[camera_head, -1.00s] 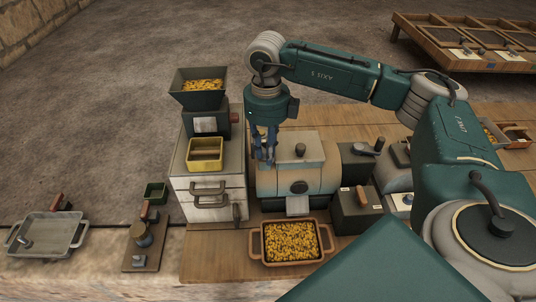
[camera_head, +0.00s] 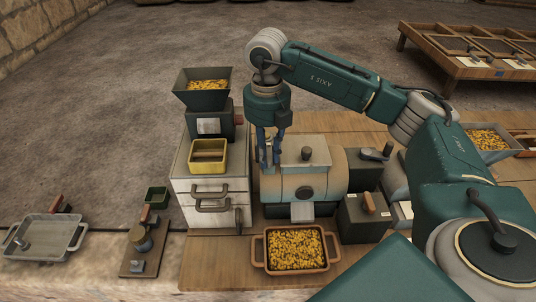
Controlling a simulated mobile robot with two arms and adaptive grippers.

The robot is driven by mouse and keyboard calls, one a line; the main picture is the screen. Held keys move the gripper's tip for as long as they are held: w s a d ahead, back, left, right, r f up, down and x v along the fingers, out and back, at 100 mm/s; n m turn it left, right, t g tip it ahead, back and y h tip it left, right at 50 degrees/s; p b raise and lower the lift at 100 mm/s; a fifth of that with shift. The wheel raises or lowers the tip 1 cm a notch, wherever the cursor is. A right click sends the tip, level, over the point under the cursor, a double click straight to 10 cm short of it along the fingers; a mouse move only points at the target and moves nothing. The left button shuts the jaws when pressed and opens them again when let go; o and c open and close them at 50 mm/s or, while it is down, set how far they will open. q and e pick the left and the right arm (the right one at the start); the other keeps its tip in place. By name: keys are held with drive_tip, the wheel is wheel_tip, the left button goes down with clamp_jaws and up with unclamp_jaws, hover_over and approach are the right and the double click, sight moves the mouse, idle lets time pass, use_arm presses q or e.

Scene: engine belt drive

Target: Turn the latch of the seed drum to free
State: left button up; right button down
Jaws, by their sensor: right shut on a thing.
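The seed drum (camera_head: 327,180) is a tan and grey-green cylinder lying on its side on the wooden bench, with a flat top plate and a dark knob (camera_head: 307,154). My right gripper (camera_head: 269,164) points straight down at the left end of the drum's top. Its blue fingers are shut on a small part there, which looks like the drum's latch. The fingers cover most of this part, so its angle cannot be told. My left gripper is not in view.
A hopper of yellow seed (camera_head: 203,87) and a yellow tray (camera_head: 208,155) stand on the white drawer cabinet (camera_head: 181,186) at left. A seed-filled pan (camera_head: 254,252) sits in front of the drum. A dark box (camera_head: 365,222) stands at its right.

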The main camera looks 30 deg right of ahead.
sight(268, 157)
drive_tip(key=shift+w+r+m, duration=0.2)
drive_tip(key=shift+m, duration=0.1)
drive_tip(key=c, duration=1.7)
unclamp_jaws()
drive_tip(key=shift+o, duration=0.9)
drive_tip(key=shift+s, duration=0.15)
wheel_tip(268, 157, up, 12)
drive_tip(key=shift+f, duration=0.1)
